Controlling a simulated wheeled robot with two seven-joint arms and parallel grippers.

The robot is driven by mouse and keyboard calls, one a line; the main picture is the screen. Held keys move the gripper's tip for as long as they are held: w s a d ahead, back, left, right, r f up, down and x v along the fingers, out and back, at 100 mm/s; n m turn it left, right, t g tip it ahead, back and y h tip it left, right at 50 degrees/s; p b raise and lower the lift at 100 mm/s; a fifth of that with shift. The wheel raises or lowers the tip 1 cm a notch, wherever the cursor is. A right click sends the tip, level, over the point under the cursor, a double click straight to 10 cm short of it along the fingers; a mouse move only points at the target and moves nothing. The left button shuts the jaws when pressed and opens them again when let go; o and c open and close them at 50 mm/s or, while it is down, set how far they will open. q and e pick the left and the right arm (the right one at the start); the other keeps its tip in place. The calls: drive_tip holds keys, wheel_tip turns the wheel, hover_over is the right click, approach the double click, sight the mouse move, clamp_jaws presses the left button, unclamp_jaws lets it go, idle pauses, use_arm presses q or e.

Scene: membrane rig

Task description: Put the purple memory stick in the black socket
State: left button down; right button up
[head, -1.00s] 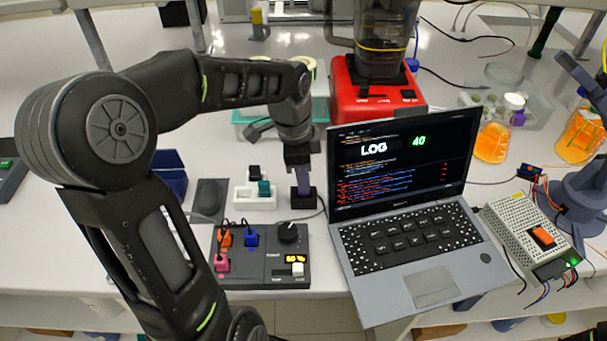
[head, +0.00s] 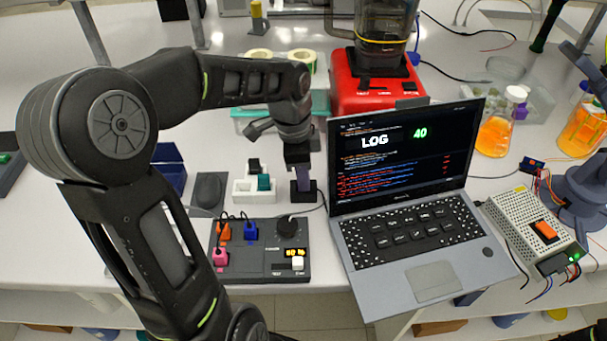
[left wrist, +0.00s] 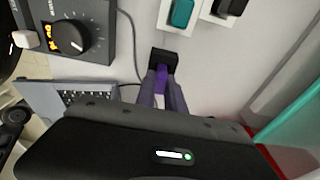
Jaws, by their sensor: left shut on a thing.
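The purple memory stick (left wrist: 162,77) is between the fingertips of my left gripper (left wrist: 163,90), which is shut on it. The stick's far end meets the black socket (left wrist: 171,57) in the left wrist view. I cannot tell how deep it sits. In the head view my left gripper (head: 299,172) points down over the black socket (head: 304,194), and the stick is mostly hidden between the fingers. My right gripper is not in view.
A white holder (head: 241,192) with a teal and a black stick stands left of the socket. A control box (head: 270,268) with a knob and plugs is in front. The open laptop (head: 435,280) is close on the right, the red machine (head: 350,98) behind.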

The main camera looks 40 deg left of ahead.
use_arm(q)
drive_tip(key=c, duration=1.3)
unclamp_jaws()
drive_tip(key=shift+c, duration=0.2)
drive_tip(key=r, duration=0.7)
drive_tip(key=shift+s+a+r+b, duration=0.3)
drive_tip(key=shift+a+r, duration=0.05)
drive_tip(key=shift+f, duration=0.1)
